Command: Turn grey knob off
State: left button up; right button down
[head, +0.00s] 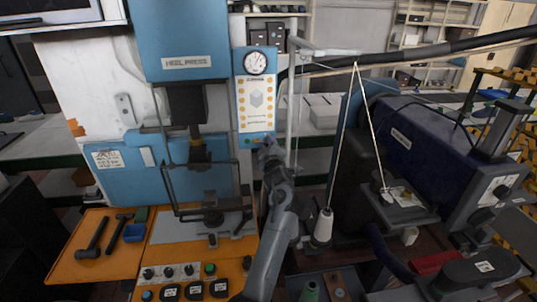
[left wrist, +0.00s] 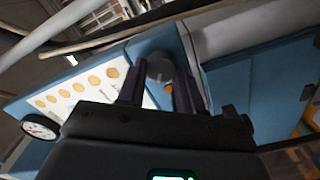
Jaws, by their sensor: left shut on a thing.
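The grey knob (left wrist: 160,68) shows as a round grey shape between the two dark fingers of my left gripper (left wrist: 160,76) in the left wrist view. The fingers are shut on it. In the head view my left gripper (head: 268,146) is at the lower end of the narrow blue panel (head: 241,66) with the dial, and it hides the knob there. The knob's turned position cannot be told. My right gripper is not in view.
The blue heel press (head: 181,40) stands left of the panel. An orange bench top (head: 112,263) holds hammers and a row of control knobs. A dark blue machine (head: 425,140) and a thread cone (head: 323,226) stand to the right. A pressure dial (head: 256,62) tops the panel.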

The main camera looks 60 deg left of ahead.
pick_arm(q)
jog(key=shift+f+n+b, duration=0.15)
jog(key=shift+n+b, duration=3.15)
jog(key=shift+b, duration=0.25)
jog(key=o, duration=1)
jog(key=shift+o, duration=0.2)
jog(key=shift+d, duration=0.1)
